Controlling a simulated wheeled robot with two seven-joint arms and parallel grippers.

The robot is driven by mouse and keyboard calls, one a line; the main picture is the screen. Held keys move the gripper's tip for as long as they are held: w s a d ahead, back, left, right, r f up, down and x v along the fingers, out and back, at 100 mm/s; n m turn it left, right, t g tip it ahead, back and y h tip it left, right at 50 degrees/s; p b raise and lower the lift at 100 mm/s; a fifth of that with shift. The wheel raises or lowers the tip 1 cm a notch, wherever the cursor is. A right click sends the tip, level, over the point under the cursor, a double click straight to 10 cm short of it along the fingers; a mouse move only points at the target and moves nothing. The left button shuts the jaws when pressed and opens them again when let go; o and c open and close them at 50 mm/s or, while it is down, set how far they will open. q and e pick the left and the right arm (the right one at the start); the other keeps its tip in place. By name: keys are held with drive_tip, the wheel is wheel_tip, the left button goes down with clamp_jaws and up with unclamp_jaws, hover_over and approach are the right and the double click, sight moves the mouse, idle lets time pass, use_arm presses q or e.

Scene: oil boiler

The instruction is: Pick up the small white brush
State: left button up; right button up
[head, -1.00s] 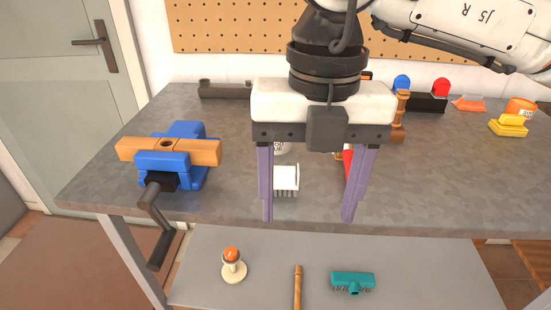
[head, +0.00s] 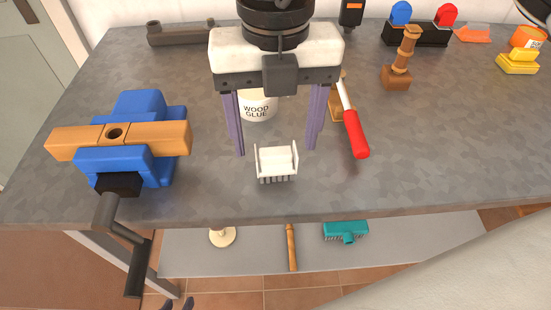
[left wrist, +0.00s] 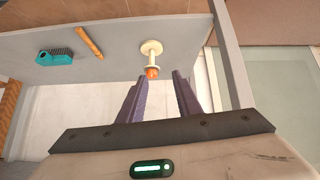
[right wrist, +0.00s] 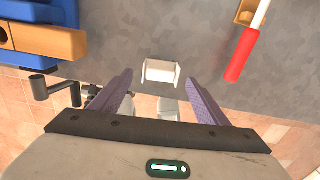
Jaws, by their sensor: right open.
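The small white brush (head: 276,163) lies on the grey workbench near its front edge, bristles toward the front. It also shows in the right wrist view (right wrist: 160,72), just beyond the fingertips and between their lines. My right gripper (head: 276,152) is open and empty, its purple fingers pointing down at either side of the brush in the head view. I see no contact with the brush. My left gripper (left wrist: 160,75) is open and empty, low in front of the bench, facing the lower shelf; only its fingertips show at the bottom of the head view.
A blue vise (head: 130,150) stands left. A wood glue tub (head: 257,106) stands behind the brush, and a red-handled tool (head: 354,132) lies to its right. The lower shelf (head: 400,256) holds a teal brush (head: 346,231), a wooden stick and an orange-tipped item (left wrist: 151,72).

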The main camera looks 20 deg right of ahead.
sight(276, 150)
wheel_tip(276, 150, down, 5)
drive_tip(key=shift+d+r, duration=0.1)
drive_tip(key=shift+r, duration=0.1)
drive_tip(key=c, duration=1.2)
drive_tip(key=shift+r, duration=0.1)
wheel_tip(276, 150, up, 10)
drive_tip(key=shift+f, duration=0.1)
drive_tip(key=o, duration=0.4)
drive_tip(key=shift+c, duration=1.1)
